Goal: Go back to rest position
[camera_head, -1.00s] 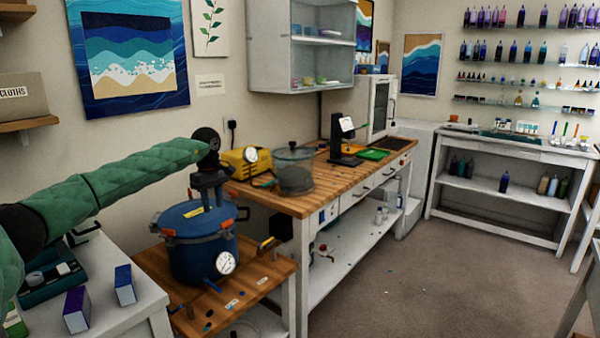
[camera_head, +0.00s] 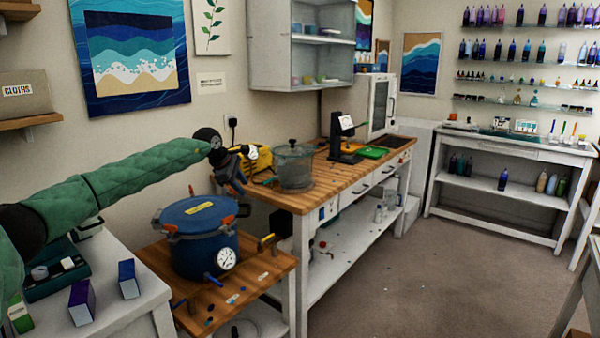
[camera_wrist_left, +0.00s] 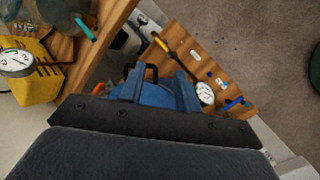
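The blue pressure pot (camera_head: 205,255) stands on a small wooden-topped stand, with its lid (camera_head: 198,214) on and a round gauge (camera_head: 226,259) on its front. Orange clamps show at the lid's rim. My left gripper (camera_head: 236,186) is above and right of the lid, apart from it, at the end of my green-sleeved arm. In the left wrist view its two fingers (camera_wrist_left: 157,90) stand apart with nothing held between them. The blue pot (camera_wrist_left: 155,94) shows behind them, partly hidden by the gripper body. My right gripper is out of view.
A yellow pump (camera_head: 258,158) and a clear chamber (camera_head: 294,168) are close behind my left gripper on the wooden workbench (camera_head: 325,182). Small boxes (camera_head: 82,303) stand on the white table at left. The floor (camera_head: 430,280) at right is open.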

